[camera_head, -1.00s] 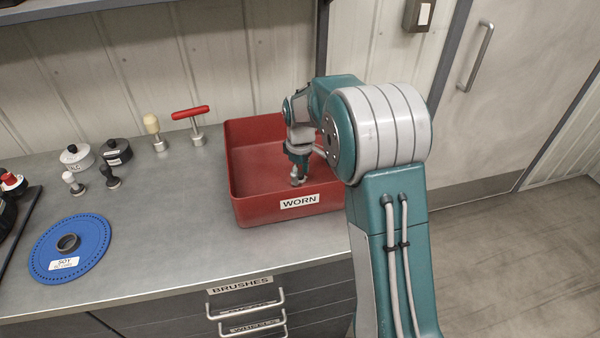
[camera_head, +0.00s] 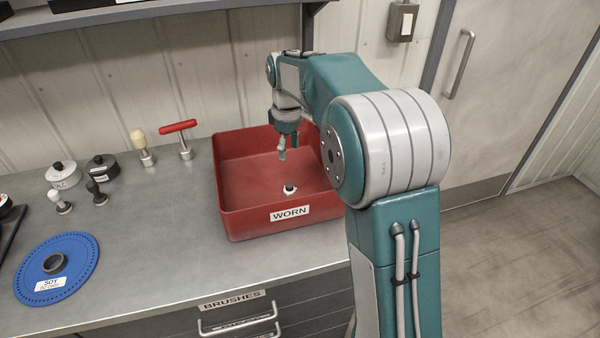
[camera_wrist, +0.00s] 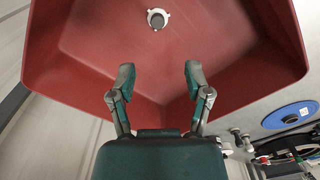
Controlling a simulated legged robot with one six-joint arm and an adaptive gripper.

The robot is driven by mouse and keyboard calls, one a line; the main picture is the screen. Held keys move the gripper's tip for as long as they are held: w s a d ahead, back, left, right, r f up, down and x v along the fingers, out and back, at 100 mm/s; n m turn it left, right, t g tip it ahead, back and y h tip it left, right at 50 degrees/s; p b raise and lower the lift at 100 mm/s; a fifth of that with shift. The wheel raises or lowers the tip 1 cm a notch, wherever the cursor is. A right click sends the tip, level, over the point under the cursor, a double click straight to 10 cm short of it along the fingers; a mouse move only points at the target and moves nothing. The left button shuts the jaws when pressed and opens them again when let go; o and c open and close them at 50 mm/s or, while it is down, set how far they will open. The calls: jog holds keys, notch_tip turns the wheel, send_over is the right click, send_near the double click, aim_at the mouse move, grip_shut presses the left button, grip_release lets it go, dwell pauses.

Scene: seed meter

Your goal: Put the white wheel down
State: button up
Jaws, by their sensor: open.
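The white wheel (camera_head: 290,190) is small, with a dark hub, and lies on the floor of the red bin labelled WORN (camera_head: 232,222). In the wrist view the wheel (camera_wrist: 164,16) shows near the top, apart from the fingers. My gripper (camera_head: 289,150) is above the bin, behind and above the wheel. In the wrist view my gripper (camera_wrist: 160,82) has its two fingers spread with nothing between them. The bin also fills much of the wrist view (camera_wrist: 100,50).
On the bench left of the bin stand a red T-handled tool (camera_head: 180,138), a cream-knobbed tool (camera_head: 142,147), two round lidded weights (camera_head: 102,168) and two small knobbed pieces (camera_head: 60,201). A blue disc labelled SOY (camera_head: 75,268) lies at front left. A shelf (camera_head: 150,15) overhangs the back.

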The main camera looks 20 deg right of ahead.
jog(key=s+r+m+t, duration=0.2)
jog(key=s+r, duration=0.4)
jog(key=s, duration=0.2)
jog(key=s+f+m+t, duration=0.1)
jog(key=s+m+t, duration=0.2)
jog(key=s, duration=1.9)
jog(key=m, duration=0.4)
jog(key=shift+s+t, duration=0.3)
jog(key=shift+f, duration=0.1)
